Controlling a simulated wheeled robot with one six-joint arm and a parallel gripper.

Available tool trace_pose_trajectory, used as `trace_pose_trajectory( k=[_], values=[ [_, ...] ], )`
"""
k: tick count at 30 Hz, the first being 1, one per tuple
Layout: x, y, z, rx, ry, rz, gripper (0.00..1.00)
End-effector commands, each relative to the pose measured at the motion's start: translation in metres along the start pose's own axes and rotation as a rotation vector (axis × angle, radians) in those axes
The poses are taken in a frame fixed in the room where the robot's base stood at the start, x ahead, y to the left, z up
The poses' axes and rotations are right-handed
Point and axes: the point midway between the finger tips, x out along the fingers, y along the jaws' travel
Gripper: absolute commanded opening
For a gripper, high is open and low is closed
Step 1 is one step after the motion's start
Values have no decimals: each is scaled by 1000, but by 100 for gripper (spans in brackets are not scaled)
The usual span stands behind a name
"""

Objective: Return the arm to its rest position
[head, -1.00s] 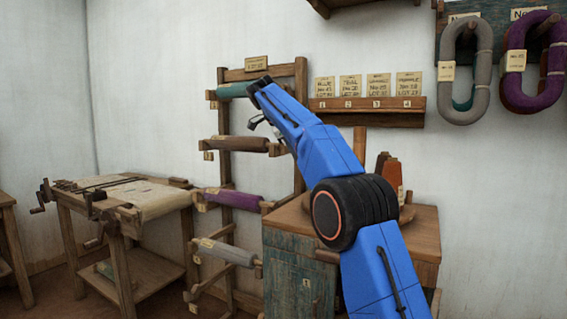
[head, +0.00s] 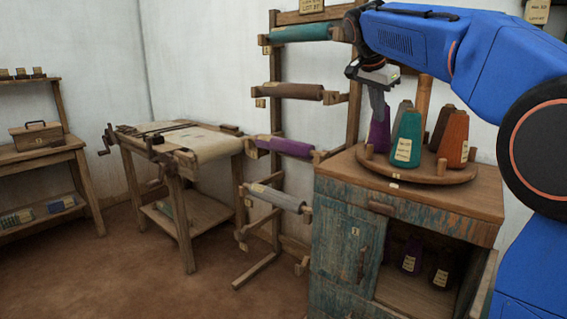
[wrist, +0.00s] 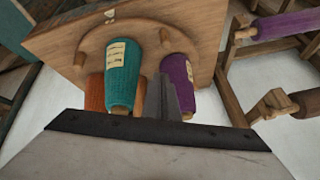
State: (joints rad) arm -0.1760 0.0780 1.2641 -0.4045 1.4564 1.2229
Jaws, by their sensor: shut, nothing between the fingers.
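My blue arm (head: 425,40) reaches in from the right in the head view, bent at the large black joint. My gripper (head: 377,110) points down in front of the yarn cones on the cabinet top, shut and empty. In the wrist view the fingers of my gripper (wrist: 168,98) show between a teal cone (wrist: 123,75) and a purple cone (wrist: 177,85). In the head view the purple cone (head: 380,132) is partly behind the fingers, and the teal cone (head: 407,138) stands to their right. I cannot tell whether the fingers touch either cone.
The cones stand on a round wooden board (head: 420,172) on a worn cabinet (head: 335,225) with an open compartment. A rack of rolls (head: 305,92) stands behind, a cloth-covered table (head: 185,140) to the left, a shelf table (head: 30,155) farther left. Floor at front left is clear.

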Motion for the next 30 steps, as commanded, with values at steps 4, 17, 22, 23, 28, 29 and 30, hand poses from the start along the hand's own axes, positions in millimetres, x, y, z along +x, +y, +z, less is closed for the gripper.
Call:
trace_pose_trajectory(
  k=[4, 17, 22, 23, 28, 29, 30],
  values=[
    [1, 49, 20, -126, -35, -21, 0],
    [26, 189, 103, -479, -121, -105, 0],
    [44, 246, 145, -607, -144, -147, 0],
    [48, 255, 153, -629, -148, -155, 0],
    [72, 311, 200, -749, -163, -200, 0],
    [76, 320, 209, -769, -165, -209, 0],
    [83, 333, 220, -796, -167, -220, 0]
  ],
)
